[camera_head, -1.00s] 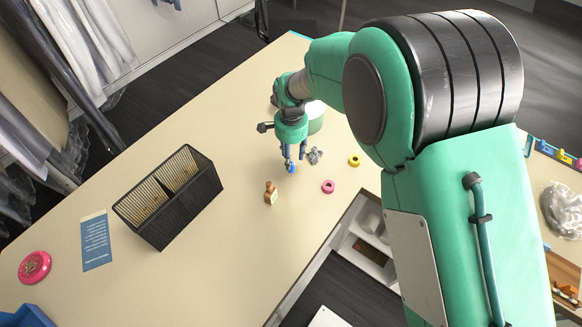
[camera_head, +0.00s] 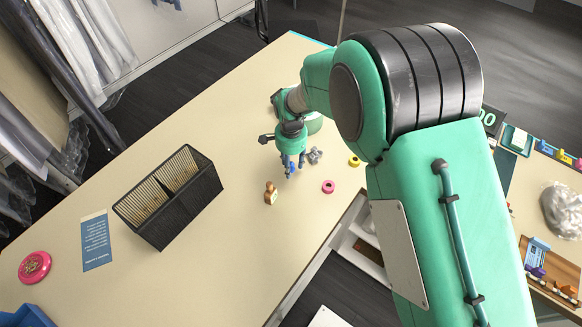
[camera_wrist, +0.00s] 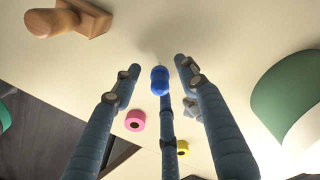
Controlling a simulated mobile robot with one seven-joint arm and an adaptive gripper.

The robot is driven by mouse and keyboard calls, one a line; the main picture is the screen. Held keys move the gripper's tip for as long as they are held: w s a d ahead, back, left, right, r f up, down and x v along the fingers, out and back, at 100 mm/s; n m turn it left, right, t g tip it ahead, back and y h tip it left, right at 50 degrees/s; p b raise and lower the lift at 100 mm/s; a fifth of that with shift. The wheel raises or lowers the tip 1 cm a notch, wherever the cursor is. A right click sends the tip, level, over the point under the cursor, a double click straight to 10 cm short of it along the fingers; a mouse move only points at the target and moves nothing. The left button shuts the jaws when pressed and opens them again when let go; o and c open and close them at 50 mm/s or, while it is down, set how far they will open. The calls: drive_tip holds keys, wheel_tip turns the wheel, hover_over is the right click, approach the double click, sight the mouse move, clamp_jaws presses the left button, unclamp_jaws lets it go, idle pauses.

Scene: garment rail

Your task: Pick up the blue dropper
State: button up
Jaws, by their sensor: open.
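The blue dropper (camera_wrist: 159,80) shows in the wrist view as a small rounded blue piece in the middle, between my fingers. In the head view it is a small blue spot (camera_head: 290,170) at my fingertips, partly hidden by them. My gripper (camera_wrist: 157,75) is open, with fingers left and right of the dropper and another finger below it in the picture. In the head view my gripper (camera_head: 293,170) points down over the table, close above its top. I cannot tell whether any finger touches the dropper.
A wooden stamp (camera_head: 271,193), a grey crumpled piece (camera_head: 315,155), a pink ring (camera_head: 328,186) and a yellow ring (camera_head: 354,161) lie nearby. A green and white round container (camera_wrist: 292,100) stands close. A black divided basket (camera_head: 180,215) stands left on the table (camera_head: 215,275).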

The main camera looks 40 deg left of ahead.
idle(0.4)
drive_tip(key=c, duration=0.9)
drive_tip(key=shift+o, duration=0.2)
drive_tip(key=shift+r, duration=0.15)
drive_tip(key=shift+r, duration=0.45)
drive_tip(key=shift+s+d+r, duration=0.1)
drive_tip(key=shift+d+r, duration=0.05)
drive_tip(key=shift+r, duration=0.5)
drive_tip(key=shift+s+d+r, duration=0.1)
drive_tip(key=shift+r, duration=0.5)
drive_tip(key=s+d+r, duration=0.1)
drive_tip(key=s+d, duration=0.8)
drive_tip(key=d, duration=0.3)
drive_tip(key=shift+s+r, duration=0.2)
drive_tip(key=shift+s, duration=0.15)
